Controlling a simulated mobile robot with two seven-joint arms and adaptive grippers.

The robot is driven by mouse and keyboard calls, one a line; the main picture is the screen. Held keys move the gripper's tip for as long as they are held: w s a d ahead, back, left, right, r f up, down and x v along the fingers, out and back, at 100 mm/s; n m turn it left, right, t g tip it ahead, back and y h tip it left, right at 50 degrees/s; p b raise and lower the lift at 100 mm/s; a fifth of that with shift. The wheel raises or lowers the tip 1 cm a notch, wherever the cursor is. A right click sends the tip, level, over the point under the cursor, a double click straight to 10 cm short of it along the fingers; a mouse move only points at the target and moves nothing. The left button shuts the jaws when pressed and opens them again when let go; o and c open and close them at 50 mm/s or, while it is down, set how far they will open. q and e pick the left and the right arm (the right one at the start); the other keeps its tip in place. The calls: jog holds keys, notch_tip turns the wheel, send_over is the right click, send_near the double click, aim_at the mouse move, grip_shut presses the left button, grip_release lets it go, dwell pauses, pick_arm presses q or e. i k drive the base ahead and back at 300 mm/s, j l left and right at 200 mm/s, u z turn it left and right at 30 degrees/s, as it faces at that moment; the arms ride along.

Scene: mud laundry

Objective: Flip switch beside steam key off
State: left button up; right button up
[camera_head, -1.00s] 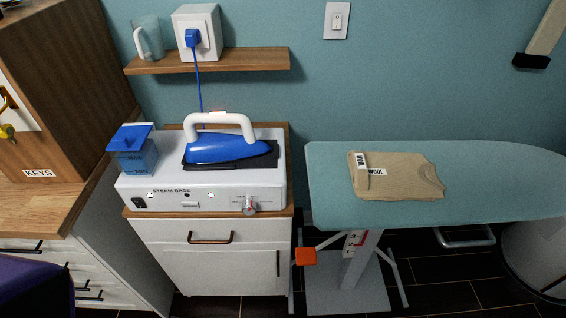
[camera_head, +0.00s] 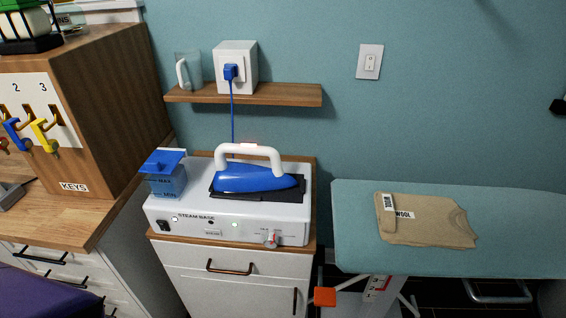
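The white steam base (camera_head: 222,221), labelled STEAM BASE, stands on a small cabinet. Small indicator lights, a small button and a knob (camera_head: 271,240) are also on that front. A small light (camera_head: 235,225) looks greenish. A blue key (camera_head: 14,133) and a yellow key (camera_head: 44,134) hang on a numbered white panel above the KEYS label (camera_head: 74,187). No key labelled steam is readable. A white wall plate (camera_head: 369,62) is above the ironing board. Neither gripper is in view.
A blue iron (camera_head: 256,179) rests on the base beside a blue water tank (camera_head: 166,182). Its blue plug is in a white box (camera_head: 236,60) on the shelf (camera_head: 286,95). A folded beige garment (camera_head: 430,228) lies on the ironing board (camera_head: 352,230). A purple thing fills the lower left corner.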

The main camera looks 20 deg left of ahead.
aim_at(163, 225)
jog(key=u, duration=1.65)
